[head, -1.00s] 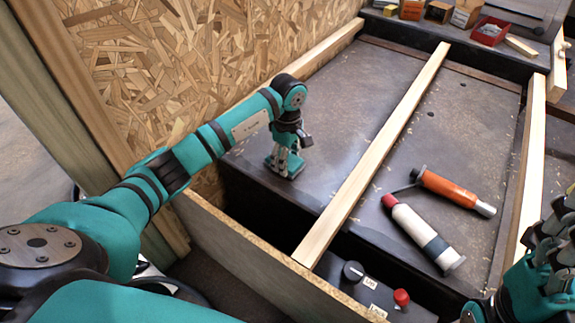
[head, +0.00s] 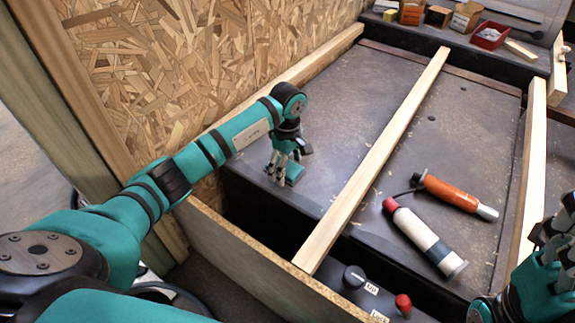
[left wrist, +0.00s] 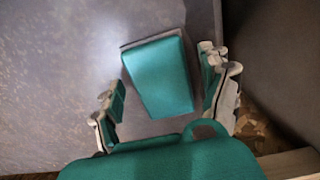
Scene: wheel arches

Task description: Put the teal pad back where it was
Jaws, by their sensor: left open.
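The teal pad (left wrist: 158,75) lies on the dark panel, between the spread fingers of my left gripper in the left wrist view. A dark grey edge shows along its top and left side. In the head view the pad (head: 294,173) shows small beside the fingertips, partly hidden by them. My left gripper (head: 281,172) is open and points down over the panel, left of the long wooden strip. The fingers stand on either side of the pad, with gaps showing. My right gripper (head: 545,245) is at the right edge, cut off by the frame.
A wooden strip (head: 375,155) crosses the dark panel (head: 340,105). Right of it lie a white and red tube (head: 420,235) and an orange tool (head: 450,190). A control box with a red knob (head: 403,303) is at the front. A chipboard wall (head: 190,70) rises behind my left arm.

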